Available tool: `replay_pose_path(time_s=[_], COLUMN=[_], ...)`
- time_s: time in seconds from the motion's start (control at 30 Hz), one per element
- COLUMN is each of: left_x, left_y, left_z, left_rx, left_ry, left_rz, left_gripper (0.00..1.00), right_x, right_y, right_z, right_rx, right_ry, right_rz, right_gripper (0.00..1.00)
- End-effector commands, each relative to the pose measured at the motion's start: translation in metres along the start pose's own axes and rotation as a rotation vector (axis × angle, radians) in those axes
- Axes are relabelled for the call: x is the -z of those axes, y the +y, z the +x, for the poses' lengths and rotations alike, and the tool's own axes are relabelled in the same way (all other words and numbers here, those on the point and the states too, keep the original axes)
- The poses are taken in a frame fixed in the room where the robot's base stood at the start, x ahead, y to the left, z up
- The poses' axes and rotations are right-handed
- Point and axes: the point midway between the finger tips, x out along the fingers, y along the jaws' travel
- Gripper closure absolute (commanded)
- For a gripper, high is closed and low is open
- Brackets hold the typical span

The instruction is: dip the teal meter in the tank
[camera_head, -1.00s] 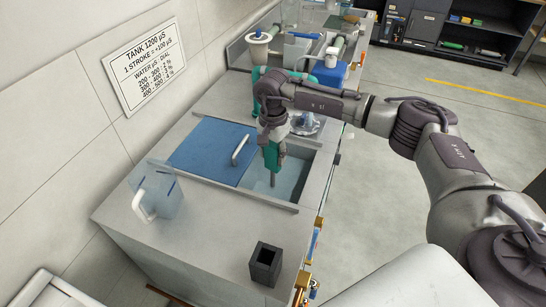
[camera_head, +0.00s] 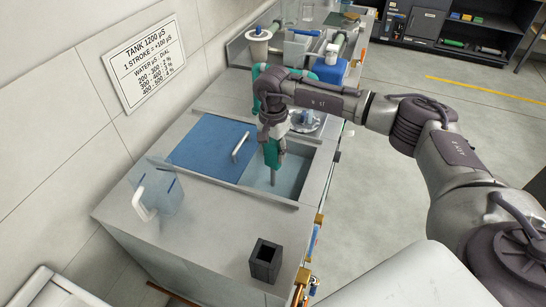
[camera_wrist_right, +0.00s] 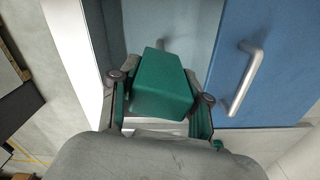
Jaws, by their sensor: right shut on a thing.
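The teal meter (camera_head: 272,154) is upright, held by my right gripper (camera_head: 270,141), with its grey probe pointing down into the tank opening (camera_head: 290,178). In the right wrist view the teal meter (camera_wrist_right: 163,84) sits between the two fingers of my right gripper (camera_wrist_right: 160,100), which is shut on it. The tank's open part holds pale blue water. The probe's lower end appears at or in the water; the exact depth is hard to tell. My left gripper is not in view.
A blue lid (camera_head: 208,146) with a grey handle covers the tank's left part. A clear jug (camera_head: 160,192) with a white handle and a black square holder (camera_head: 265,261) stand on the near counter. A blue container (camera_head: 330,69) is beyond the tank. A sign (camera_head: 145,64) hangs on the wall.

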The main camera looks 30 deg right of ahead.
Motion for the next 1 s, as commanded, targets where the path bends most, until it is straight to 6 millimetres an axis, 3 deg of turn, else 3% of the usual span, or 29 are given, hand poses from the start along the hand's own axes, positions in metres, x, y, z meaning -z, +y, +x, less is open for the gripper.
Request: replay_pose_path(time_s=[1.0], left_x=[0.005], left_y=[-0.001], left_z=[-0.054], left_rx=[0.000], left_ry=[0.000], left_rz=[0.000], left_gripper=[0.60], right_x=[0.000], right_y=[0.000], right_z=[-0.102], right_rx=[0.002], right_ry=[0.000], right_rz=[0.001], right_gripper=[0.90])
